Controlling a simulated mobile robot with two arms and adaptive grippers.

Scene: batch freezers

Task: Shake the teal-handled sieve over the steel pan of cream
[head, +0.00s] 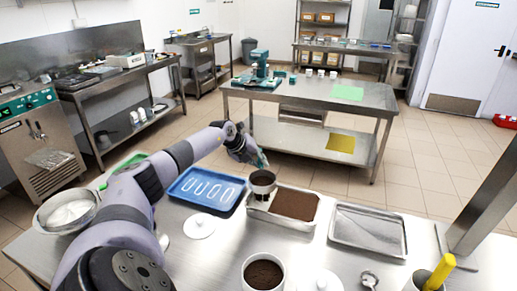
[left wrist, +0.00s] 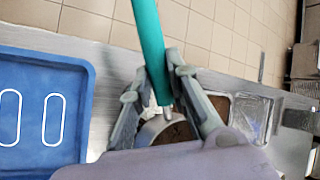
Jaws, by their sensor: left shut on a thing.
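My left gripper (head: 252,157) is shut on the teal handle of the sieve; the handle (left wrist: 149,45) shows clearly between the fingers in the left wrist view. The sieve's round bowl (head: 263,181), with dark brown powder in it, is over the left back part of the steel pan (head: 277,222). The pan's surface (head: 296,204) looks brown across the part I see; no white cream shows. The sieve hides the pan's left back corner. In the left wrist view my gripper (left wrist: 157,98) partly covers the bowl. My right gripper is not in view.
A blue tray (head: 190,207) with white oval outlines lies left of the pan, and an empty steel tray (head: 368,248) lies right. A white tub of brown powder (head: 263,274), a lidded white container (head: 320,281) and a yellow-handled tool (head: 440,272) stand in front. A steel bowl (head: 48,222) is far left.

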